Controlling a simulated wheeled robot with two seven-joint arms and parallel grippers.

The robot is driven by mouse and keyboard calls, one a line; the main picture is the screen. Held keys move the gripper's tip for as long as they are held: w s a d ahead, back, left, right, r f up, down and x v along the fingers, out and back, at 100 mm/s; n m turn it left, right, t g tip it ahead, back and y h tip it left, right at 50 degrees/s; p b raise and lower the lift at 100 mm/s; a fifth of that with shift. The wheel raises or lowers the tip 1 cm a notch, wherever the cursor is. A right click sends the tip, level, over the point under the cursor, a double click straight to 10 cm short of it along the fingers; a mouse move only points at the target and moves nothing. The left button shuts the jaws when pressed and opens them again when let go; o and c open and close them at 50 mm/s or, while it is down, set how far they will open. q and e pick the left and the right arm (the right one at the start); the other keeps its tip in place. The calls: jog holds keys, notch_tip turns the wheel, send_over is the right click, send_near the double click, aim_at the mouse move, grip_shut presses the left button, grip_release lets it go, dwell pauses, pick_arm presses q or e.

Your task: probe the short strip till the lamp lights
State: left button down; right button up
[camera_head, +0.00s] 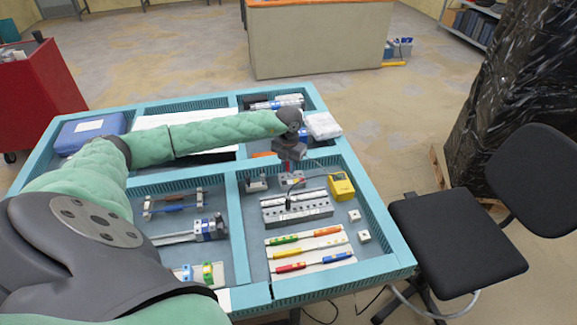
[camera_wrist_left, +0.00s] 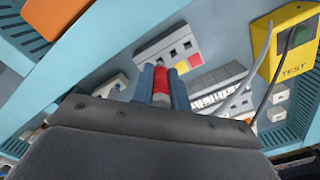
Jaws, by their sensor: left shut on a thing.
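My left gripper (camera_head: 288,168) reaches down over the right part of the bench. In the left wrist view its fingers (camera_wrist_left: 161,88) are shut on a red probe (camera_wrist_left: 160,84). My right gripper is out of view.
Longer grey strips (camera_head: 297,206) lie nearer me, with a thin dark piece standing at them. Coloured bars (camera_head: 305,248) lie in front, and small white blocks (camera_head: 363,236) at the right. Raised blue dividers (camera_head: 236,230) split the bench. A black chair (camera_head: 455,245) stands at the right.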

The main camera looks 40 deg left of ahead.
pick_arm(q)
jog(key=c, duration=2)
grip_release()
grip_shut()
jog(key=shift+f+b, duration=0.75)
jog(key=shift+f, duration=0.15)
jog(key=o, duration=0.7)
grip_release()
